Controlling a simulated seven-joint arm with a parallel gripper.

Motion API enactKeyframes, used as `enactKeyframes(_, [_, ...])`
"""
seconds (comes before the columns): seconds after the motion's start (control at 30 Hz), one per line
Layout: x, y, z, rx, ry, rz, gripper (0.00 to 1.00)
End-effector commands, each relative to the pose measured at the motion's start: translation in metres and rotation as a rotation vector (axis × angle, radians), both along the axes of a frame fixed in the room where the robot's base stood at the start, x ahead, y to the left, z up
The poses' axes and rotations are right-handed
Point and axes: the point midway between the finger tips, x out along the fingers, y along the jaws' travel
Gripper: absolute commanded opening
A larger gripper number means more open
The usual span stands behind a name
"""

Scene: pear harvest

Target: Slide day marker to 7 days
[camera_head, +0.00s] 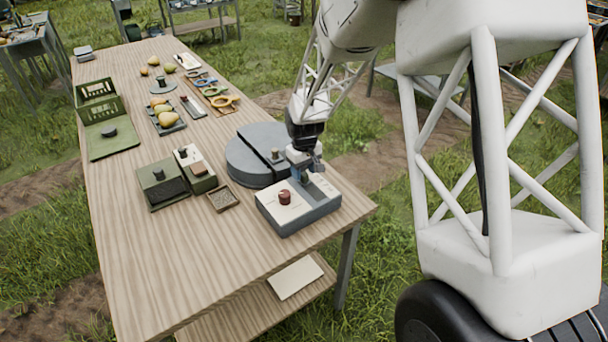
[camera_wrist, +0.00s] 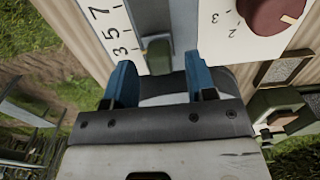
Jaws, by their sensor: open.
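The day marker (camera_wrist: 158,57) is a small dark green block in a grey slot of the control box (camera_head: 300,212). In the wrist view it sits by the low end of a printed scale (camera_wrist: 108,32) reading 3, 5 and 7, close to the 3 and away from the 7. My gripper (camera_wrist: 159,68) is open, its blue fingertips on either side of the marker with gaps visible. I cannot tell how deep they reach. In the head view my gripper (camera_head: 303,168) is over the box's far part and hides the marker.
A dark red knob (camera_head: 284,197) is on the same box, to the left of my gripper. A round grey device (camera_head: 245,165) stands just behind. A small brown tray (camera_head: 223,199) and green boxes (camera_head: 162,185) are to the left. The table's right edge is close by.

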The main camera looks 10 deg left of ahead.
Motion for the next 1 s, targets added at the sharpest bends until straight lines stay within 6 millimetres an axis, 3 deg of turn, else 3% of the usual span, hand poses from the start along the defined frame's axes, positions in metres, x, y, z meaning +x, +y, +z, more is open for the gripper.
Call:
enactKeyframes(0.23, [0.0,0.0,-0.017,0.001,-0.001,0.0,0.51])
enactKeyframes(0.57, [0.0,0.0,-0.019,0.001,-0.001,0.0,0.51])
enactKeyframes(0.9, [0.0,0.0,-0.019,0.001,-0.001,0.0,0.02])
enactKeyframes(1.0, [0.0,0.0,-0.019,0.001,-0.001,0.0,0.0])
